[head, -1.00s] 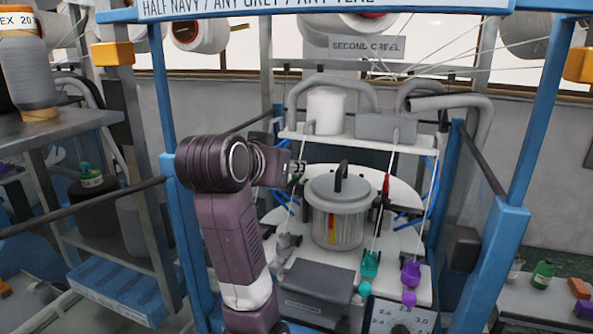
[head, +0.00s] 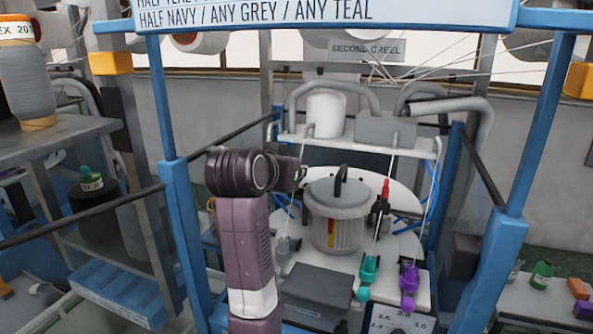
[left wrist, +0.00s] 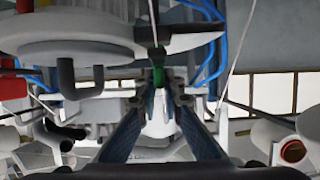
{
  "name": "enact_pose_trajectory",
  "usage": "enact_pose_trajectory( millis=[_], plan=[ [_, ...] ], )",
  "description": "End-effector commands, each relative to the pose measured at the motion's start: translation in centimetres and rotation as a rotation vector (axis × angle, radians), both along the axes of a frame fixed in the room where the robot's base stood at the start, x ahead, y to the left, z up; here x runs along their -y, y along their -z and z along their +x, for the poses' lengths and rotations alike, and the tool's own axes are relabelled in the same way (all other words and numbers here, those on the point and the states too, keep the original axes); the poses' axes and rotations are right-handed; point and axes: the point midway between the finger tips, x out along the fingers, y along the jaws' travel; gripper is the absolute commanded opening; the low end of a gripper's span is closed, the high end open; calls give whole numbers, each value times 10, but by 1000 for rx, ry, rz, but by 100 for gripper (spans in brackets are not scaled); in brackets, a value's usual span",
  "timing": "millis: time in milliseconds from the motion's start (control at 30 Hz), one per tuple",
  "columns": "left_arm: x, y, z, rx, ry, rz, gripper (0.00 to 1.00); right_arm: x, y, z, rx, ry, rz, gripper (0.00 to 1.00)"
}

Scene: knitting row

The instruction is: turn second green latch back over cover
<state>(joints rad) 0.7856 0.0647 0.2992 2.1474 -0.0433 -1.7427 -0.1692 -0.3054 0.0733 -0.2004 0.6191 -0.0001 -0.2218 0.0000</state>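The cover is the grey lid (head: 326,198) with a black handle on a ribbed canister (head: 333,236); it shows upside down at upper left in the left wrist view (left wrist: 70,38). A green latch (left wrist: 158,76) shows in the left wrist view beside the lid, between and just beyond my fingertips. In the head view my wrist hides it. A red-tipped latch (head: 385,188) stands on the canister's right side. My left gripper (left wrist: 164,98) is open, its two fingers on either side of the green latch, with contact unclear. My right gripper is not in view.
A teal latch-like part (head: 369,268) and a purple one (head: 409,277) hang on threads at front right. A grey box (head: 316,288) is in front of the canister. Blue frame posts (head: 180,220) and (head: 500,255) flank the workspace. Thin threads run down from above.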

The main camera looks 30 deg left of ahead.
Motion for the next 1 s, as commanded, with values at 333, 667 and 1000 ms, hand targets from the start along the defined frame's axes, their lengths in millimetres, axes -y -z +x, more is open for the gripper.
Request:
enact_pose_trajectory(
  millis=[333, 667, 1000],
  plan=[
    [0, 0, 0, 1, -21, 0, 0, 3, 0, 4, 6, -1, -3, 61],
    [1, -1, 0, 2, -197, 3, 0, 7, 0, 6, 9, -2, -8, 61],
    [1, -1, 0, 2, -513, 2, 0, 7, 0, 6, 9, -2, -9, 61]
  ],
)
